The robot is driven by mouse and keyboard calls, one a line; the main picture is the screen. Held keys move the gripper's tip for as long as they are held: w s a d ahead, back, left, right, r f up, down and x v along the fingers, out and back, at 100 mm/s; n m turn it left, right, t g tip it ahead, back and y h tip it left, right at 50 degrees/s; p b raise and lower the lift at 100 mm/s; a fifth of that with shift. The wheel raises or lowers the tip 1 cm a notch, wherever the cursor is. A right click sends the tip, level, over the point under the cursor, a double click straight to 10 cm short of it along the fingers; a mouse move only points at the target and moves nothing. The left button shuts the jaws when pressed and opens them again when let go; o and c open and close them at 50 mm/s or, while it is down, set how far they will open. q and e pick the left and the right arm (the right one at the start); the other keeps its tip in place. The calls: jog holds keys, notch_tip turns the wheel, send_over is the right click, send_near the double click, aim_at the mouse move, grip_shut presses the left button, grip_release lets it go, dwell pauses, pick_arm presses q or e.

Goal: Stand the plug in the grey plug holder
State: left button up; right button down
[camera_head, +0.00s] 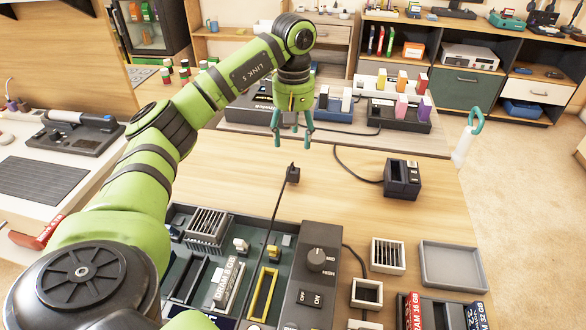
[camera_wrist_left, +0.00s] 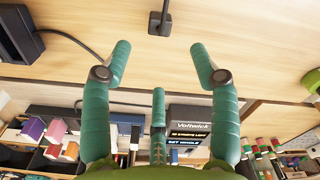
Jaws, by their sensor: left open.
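The black plug (camera_head: 292,174) rests on the wooden table, its black cable running down to the device board at the front. In the left wrist view the plug (camera_wrist_left: 160,22) is at the top centre, beyond the fingertips. My left gripper (camera_head: 293,139) points down above the table, a little behind the plug. Its teal fingers are apart and empty, also in the left wrist view (camera_wrist_left: 160,55). A small pale grey open-topped box (camera_head: 367,293), dark inside, stands front right; I cannot tell for sure whether it is the plug holder. My right gripper does not show.
A black device (camera_head: 402,178) with a cable stands right of the plug. A slotted box (camera_head: 388,255) and a grey tray (camera_head: 460,265) lie front right. The control panel (camera_head: 317,262) is in front. Bare table surrounds the plug.

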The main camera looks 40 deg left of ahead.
aim_at(293, 169)
pick_arm(q)
jog(key=n, duration=0.4)
jog(key=f+n, duration=0.1)
jog(key=n, duration=0.9)
jog(key=shift+f, duration=0.3)
jog(key=n, duration=0.7)
jog(key=shift+f, duration=0.4)
jog(key=n, duration=0.4)
jog(key=shift+f, duration=0.2)
jog(key=n, duration=0.3)
jog(key=shift+f, duration=0.2)
jog(key=shift+f+n, duration=0.4)
jog(key=shift+f, duration=0.25)
notch_tip(293, 169, down, 6)
jog(key=shift+r+p, duration=0.1)
jog(key=shift+p, duration=0.35)
grip_shut()
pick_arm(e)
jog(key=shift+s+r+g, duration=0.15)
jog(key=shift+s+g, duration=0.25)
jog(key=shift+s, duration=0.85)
